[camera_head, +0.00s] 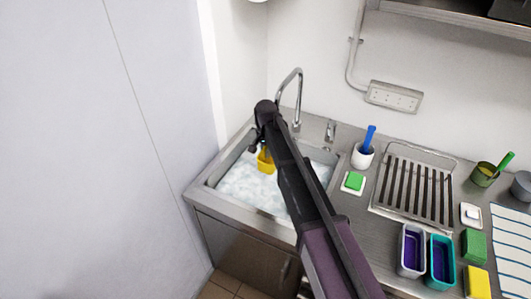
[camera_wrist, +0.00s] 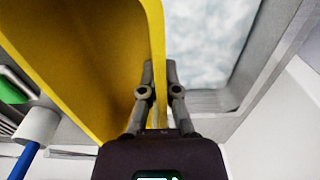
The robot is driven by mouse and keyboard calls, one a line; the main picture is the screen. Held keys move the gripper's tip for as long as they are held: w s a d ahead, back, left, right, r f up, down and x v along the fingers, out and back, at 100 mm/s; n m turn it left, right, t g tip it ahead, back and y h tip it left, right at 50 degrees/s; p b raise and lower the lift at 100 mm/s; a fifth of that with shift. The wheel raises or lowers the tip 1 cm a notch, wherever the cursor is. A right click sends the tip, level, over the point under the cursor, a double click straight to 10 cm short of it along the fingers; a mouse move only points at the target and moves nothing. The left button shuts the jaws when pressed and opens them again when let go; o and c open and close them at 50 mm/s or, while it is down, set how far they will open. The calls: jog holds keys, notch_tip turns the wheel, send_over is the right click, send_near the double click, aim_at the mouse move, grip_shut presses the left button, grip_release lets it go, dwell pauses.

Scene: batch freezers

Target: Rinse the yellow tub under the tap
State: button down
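The yellow tub (camera_head: 266,163) is in the sink area, partly hidden behind my arm in the head view. In the wrist view the yellow tub (camera_wrist: 85,50) fills the upper left, close to the camera. My gripper (camera_wrist: 159,78) has one finger on each side of the tub's wall and is shut on it. The tub is over the foamy water (camera_head: 242,187) in the sink (camera_head: 213,181); I cannot tell whether it touches the water. The curved metal tap (camera_head: 297,90) stands behind the sink, above and to the right of the tub. I cannot make out any water stream.
To the right are a white cup with a blue handle (camera_head: 362,157), a green sponge on a white dish (camera_head: 354,181) and a drying rack (camera_head: 415,188). Two tubs with purple inside, grey (camera_head: 404,270) and teal (camera_head: 450,270), stand in front. A wall is left of the sink.

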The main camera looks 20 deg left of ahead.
jog(key=shift+s+d, duration=2.2)
dwell(0.5)
jog(key=s+d+r+p, duration=0.3)
jog(key=r+p, duration=0.1)
jog(key=shift+s+d, duration=0.25)
jog(key=shift+s, duration=0.05)
dwell(0.5)
dwell(0.7)
jog(key=shift+f+b, duration=0.7)
